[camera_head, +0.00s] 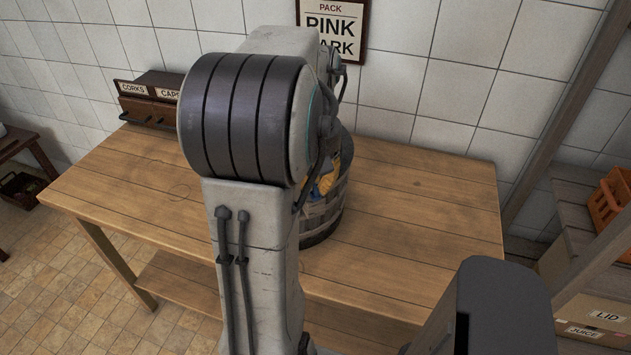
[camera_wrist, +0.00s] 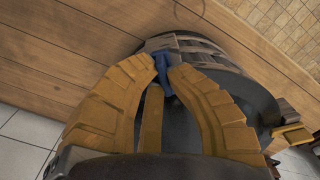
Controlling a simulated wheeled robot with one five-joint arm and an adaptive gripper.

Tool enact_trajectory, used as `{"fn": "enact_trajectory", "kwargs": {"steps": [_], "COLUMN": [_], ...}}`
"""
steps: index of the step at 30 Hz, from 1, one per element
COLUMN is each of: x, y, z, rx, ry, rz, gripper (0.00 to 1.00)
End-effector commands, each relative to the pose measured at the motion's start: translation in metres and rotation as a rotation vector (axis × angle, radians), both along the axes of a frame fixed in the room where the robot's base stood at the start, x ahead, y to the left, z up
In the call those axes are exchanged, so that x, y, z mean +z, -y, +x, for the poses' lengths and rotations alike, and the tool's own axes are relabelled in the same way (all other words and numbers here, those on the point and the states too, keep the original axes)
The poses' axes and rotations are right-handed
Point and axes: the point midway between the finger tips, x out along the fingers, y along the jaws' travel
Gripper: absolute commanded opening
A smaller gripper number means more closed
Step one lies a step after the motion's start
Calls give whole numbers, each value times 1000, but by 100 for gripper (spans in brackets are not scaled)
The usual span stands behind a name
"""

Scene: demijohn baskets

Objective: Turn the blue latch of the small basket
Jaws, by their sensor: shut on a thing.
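The small basket (camera_head: 322,222) is a round wooden-slatted tub standing on the table, mostly hidden behind my arm in the head view. In the wrist view its slatted side (camera_wrist: 205,47) shows beyond my fingers, with a dark rounded surface below it. The blue latch (camera_wrist: 162,62) is at the basket's near edge, between the tips of my gripper (camera_wrist: 160,74). My gripper's yellow-brown fingers are closed on the latch, one tip on each side. Part of the latch is hidden by the fingertips. In the head view only a bit of yellow finger (camera_head: 327,183) shows.
The wooden table (camera_head: 420,215) is mostly bare to the left and right of the basket. A drawer box (camera_head: 150,108) labelled CORKS stands at its back left. A wall sign (camera_head: 333,28) hangs behind. Shelves at right hold an orange crate (camera_head: 612,205) and cartons.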

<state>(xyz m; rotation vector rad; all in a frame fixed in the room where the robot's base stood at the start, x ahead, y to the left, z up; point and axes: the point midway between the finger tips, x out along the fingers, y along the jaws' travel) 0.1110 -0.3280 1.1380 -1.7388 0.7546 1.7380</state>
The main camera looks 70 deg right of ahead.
Motion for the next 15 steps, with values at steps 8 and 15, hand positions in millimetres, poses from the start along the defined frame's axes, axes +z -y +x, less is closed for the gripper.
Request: {"fn": "enact_trajectory", "kwargs": {"steps": [8,15], "x": [-1,-1], "y": [-1,-1], "z": [0,0], "rx": [4,3], "ry": [-1,-1], "rz": [5,4], "gripper": [0,25]}}
